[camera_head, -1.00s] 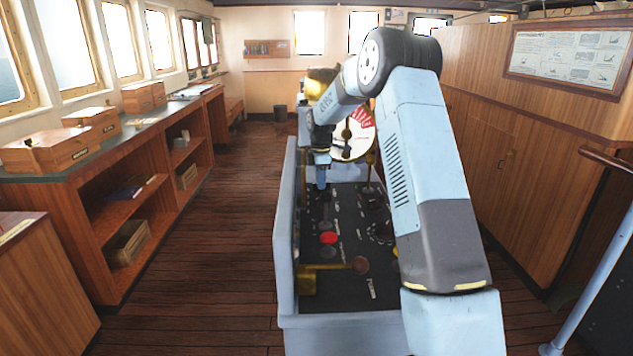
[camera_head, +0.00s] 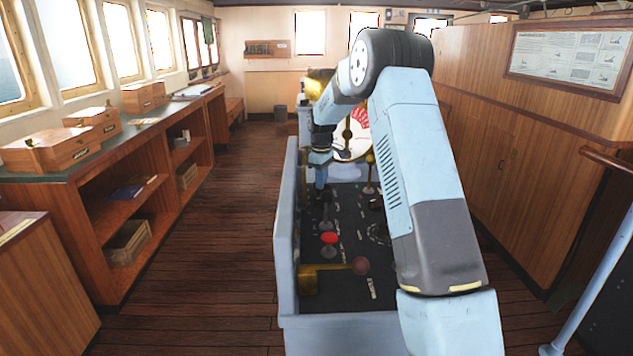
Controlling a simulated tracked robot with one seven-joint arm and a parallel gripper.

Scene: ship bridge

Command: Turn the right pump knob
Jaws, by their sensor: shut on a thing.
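The control console (camera_head: 285,235) stands in the middle with a black sloping panel of knobs and levers. My gripper (camera_head: 322,187) reaches down at the panel's far left part. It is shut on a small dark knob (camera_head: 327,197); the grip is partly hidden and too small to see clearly. I cannot read any label, so I cannot tell whether this is the right pump knob. Another dark knob (camera_head: 376,204) shows to the right, beside my arm. My arm hides much of the panel's right side.
A red button (camera_head: 329,238) and a brass lever with a brown ball (camera_head: 360,266) are nearer on the panel. A round red-and-white dial (camera_head: 357,140) stands behind my gripper. Wooden shelves (camera_head: 85,195) line the left, cabinets (camera_head: 490,150) the right. The floor left of the console is clear.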

